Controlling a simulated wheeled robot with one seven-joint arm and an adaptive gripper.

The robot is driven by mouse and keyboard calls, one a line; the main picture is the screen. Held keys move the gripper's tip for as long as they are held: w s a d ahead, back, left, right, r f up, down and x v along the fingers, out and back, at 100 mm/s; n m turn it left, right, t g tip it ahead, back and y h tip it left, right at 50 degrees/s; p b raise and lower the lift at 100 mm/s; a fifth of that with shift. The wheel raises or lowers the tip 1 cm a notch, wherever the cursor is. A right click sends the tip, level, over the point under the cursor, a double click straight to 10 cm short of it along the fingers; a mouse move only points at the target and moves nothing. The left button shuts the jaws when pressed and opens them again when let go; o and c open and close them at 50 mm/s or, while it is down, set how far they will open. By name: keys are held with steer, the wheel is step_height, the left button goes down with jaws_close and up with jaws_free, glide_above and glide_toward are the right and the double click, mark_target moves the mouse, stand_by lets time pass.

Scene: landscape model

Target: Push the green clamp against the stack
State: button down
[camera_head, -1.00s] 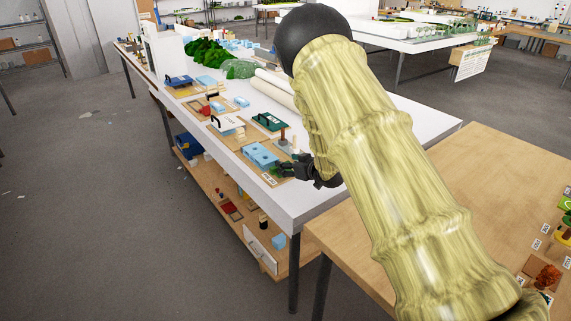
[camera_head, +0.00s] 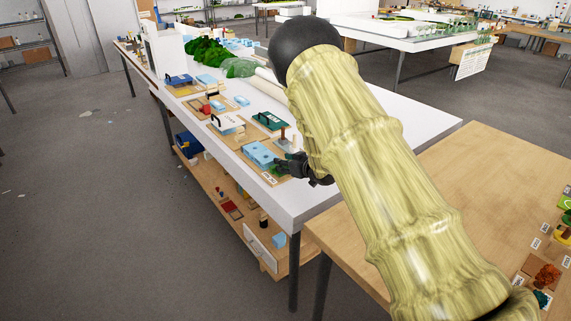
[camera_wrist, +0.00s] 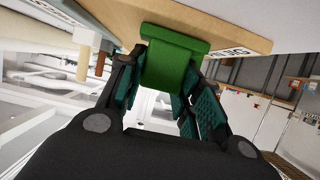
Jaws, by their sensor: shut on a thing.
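The green clamp (camera_wrist: 168,62) is between the two fingers of my gripper (camera_wrist: 165,95) in the wrist view, with a finger against each side. In the head view my gripper (camera_head: 280,168) is low over the near end of the white table, beside a light blue stack (camera_head: 258,153) on a brown board (camera_head: 278,180). The clamp is small and dark beside the gripper there, and I cannot tell whether it touches the stack. The stack is not clearly visible in the wrist view.
A dark green plate (camera_head: 270,121) with a handle and a white handled block (camera_head: 228,123) stand farther back. Several other boards line the white table's left edge. The white tabletop (camera_head: 410,122) is bare right of my arm. A wooden table (camera_head: 460,170) stands nearer.

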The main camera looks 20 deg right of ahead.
steer(key=shift+w+a+r, duration=0.1)
steer(key=shift+w+a, duration=0.1)
steer(key=shift+w, duration=0.4)
steer(key=shift+w+a, duration=0.15)
steer(key=shift+w, duration=0.4)
steer(key=c, duration=1.4)
jaws_free()
steer(key=shift+c, duration=0.2)
steer(key=o, duration=0.5)
steer(key=shift+a, duration=0.1)
steer(key=v, duration=1.2)
